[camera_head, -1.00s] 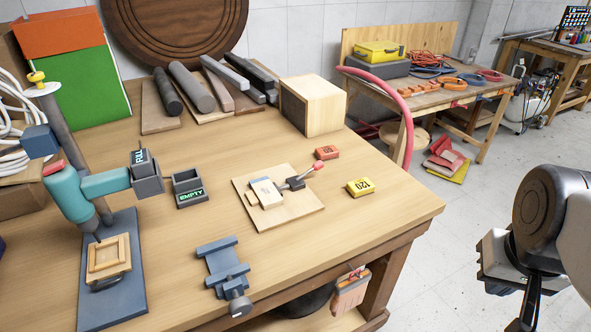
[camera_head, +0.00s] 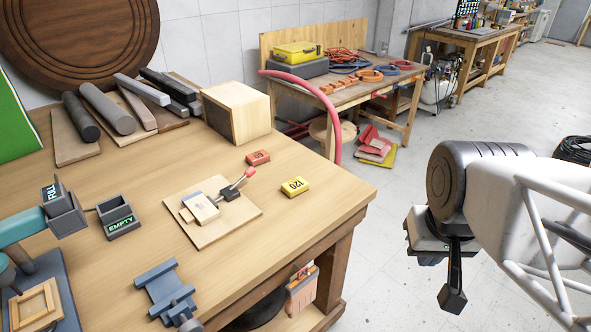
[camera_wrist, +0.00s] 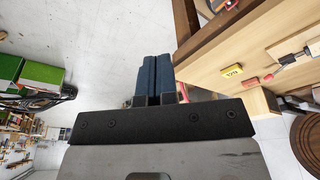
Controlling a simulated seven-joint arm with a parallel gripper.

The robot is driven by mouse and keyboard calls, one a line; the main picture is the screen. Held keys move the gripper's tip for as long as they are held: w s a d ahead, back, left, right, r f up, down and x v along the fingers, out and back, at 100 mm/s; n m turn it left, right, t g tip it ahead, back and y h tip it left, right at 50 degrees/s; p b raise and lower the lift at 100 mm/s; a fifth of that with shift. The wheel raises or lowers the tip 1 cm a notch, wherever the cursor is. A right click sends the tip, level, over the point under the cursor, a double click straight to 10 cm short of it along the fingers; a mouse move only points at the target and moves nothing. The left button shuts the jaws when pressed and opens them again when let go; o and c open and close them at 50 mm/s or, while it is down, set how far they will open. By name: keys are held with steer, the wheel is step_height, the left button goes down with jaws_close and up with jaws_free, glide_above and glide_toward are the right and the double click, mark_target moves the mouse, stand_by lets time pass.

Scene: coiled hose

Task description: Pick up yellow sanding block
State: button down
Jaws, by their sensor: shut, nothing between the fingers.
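The yellow sanding block (camera_head: 295,187), marked 120, lies flat on the wooden workbench (camera_head: 330,205) near its right edge. It also shows in the wrist view as a small yellow block (camera_wrist: 232,71) at the right. My gripper (camera_wrist: 153,58) is shut with its two dark blue fingers together and nothing between them. In the head view my gripper (camera_head: 452,298) hangs over the floor, well to the right of the bench and apart from the block.
A red block (camera_head: 258,157) lies behind and left of the yellow one. A toggle clamp (camera_head: 232,193) on a wooden board (camera_head: 222,232) stands to its left. A wooden box (camera_head: 237,112) is farther back. The bench in front of the yellow block is clear.

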jaws_free()
stand_by(0.6)
